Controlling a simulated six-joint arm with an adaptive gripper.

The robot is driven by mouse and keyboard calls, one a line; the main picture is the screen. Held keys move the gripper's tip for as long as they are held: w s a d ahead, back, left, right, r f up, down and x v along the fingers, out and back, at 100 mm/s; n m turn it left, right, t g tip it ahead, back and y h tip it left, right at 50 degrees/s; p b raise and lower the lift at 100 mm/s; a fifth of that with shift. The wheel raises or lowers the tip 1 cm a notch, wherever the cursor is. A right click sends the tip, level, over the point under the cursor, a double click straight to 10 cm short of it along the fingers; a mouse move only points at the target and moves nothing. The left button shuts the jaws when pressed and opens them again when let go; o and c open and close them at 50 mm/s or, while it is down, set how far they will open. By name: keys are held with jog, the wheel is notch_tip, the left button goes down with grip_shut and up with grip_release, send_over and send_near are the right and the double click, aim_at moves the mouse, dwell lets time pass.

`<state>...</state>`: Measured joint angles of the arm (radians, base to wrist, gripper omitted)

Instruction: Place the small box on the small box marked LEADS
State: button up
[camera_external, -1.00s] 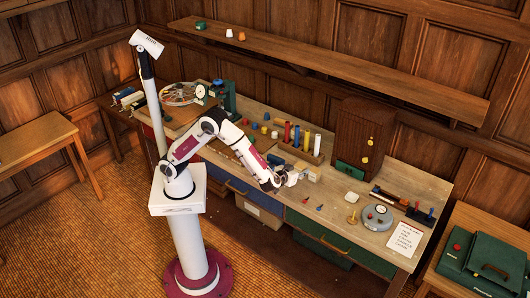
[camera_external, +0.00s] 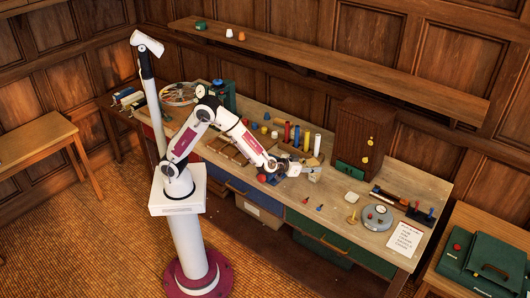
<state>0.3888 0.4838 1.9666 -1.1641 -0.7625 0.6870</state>
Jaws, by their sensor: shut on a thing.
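My gripper (camera_external: 304,168) is over the front middle of the workbench, its jaws shut on a small pale tan box (camera_external: 314,162). The fingers partly hide this box. A small greyish box-like shape (camera_external: 315,177) shows just below it in the picture. I cannot read any LEADS marking at this size, nor tell whether the two touch.
Coloured cylinders (camera_external: 317,144) stand behind my gripper. A dark wooden cabinet (camera_external: 352,142) stands to the right at the back. Small pegs, a round grey gauge (camera_external: 377,217) and a white sheet (camera_external: 405,237) lie to the right on the bench.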

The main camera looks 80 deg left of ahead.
jog(key=shift+a+r+m+h, duration=0.1)
jog(key=shift+a+m+h, duration=0.2)
jog(key=shift+m+h, duration=0.35)
jog(key=shift+s+a+m+t+h, duration=0.2)
jog(key=shift+a+m+t+h, duration=0.1)
jog(key=shift+m+t+h, duration=0.15)
jog(key=shift+w+a+r+m+h, duration=1.4)
jog(key=shift+w+a+r, duration=0.75)
jog(key=shift+a, duration=2.6)
jog(key=shift+w+a+r+m+h, duration=1.1)
jog(key=shift+w+a+r+h, duration=0.95)
jog(key=shift+a, duration=2.7)
jog(key=s+a+f, duration=0.1)
jog(key=s+a, duration=0.1)
jog(key=a, duration=0.6)
jog(key=s+a+f+m, duration=0.1)
jog(key=s+a+f, duration=0.1)
jog(key=a, duration=0.6)
jog(key=s+a+f+h, duration=0.1)
jog(key=s+a+f, duration=0.1)
jog(key=a, duration=0.7)
jog(key=shift+s+m+g, duration=0.3)
jog(key=shift+s+g, duration=0.05)
jog(key=shift+g, duration=0.1)
